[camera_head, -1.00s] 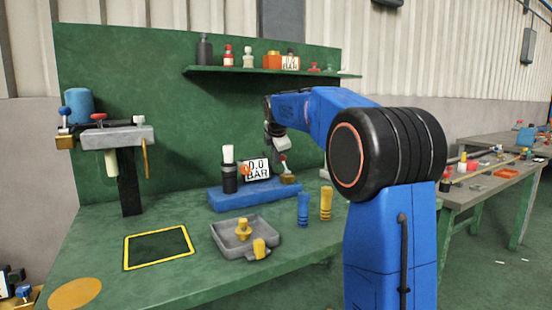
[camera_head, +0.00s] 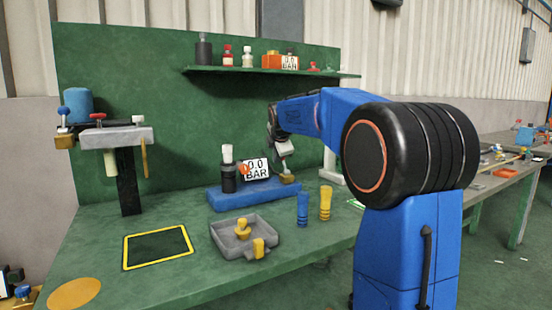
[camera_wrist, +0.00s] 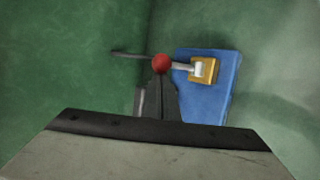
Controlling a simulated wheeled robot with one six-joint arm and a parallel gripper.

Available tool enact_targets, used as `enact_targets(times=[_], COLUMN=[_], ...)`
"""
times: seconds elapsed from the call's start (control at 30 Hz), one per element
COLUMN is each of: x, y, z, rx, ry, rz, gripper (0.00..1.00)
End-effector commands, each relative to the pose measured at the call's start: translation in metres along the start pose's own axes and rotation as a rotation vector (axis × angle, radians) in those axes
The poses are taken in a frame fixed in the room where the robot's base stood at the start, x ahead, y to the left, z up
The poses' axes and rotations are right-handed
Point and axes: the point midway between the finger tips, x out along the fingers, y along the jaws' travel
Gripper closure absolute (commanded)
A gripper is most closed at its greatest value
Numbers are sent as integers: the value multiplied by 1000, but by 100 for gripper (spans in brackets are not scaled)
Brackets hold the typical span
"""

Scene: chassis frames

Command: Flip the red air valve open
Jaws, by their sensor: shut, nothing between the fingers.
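The air valve is a brass block (camera_wrist: 205,70) on the right end of a blue base (camera_wrist: 210,105), with a lever ending in a red ball (camera_wrist: 161,64). In the wrist view the lever points left from the block. In the head view the brass block (camera_head: 287,178) shows, but my gripper (camera_head: 283,150) hides the red ball. My gripper is shut and empty. In the wrist view its dark fingers (camera_wrist: 159,82) end right by the red ball; I cannot tell whether they touch it. The display (camera_head: 256,168) reads 0.0 BAR.
A black cylinder with a white top (camera_head: 228,170) stands on the base's left part. Blue (camera_head: 303,209) and yellow (camera_head: 325,203) cylinders and a grey tray (camera_head: 225,246) stand in front. A green back panel (camera_head: 130,80) and shelf (camera_head: 215,71) are behind.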

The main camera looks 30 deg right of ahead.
Motion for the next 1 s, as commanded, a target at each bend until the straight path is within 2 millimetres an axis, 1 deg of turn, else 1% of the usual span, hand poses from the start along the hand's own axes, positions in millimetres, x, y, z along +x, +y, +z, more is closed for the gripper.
enact_targets(times=[0.4, 0.77, 1.0], x=[-14, -23, -26], y=[-10, -20, -27], z=[4, 7, 8], rx=[57, 62, 82], ry=[-1, -1, 0], rz=[200, 215, 285], gripper=[100, 100, 100])
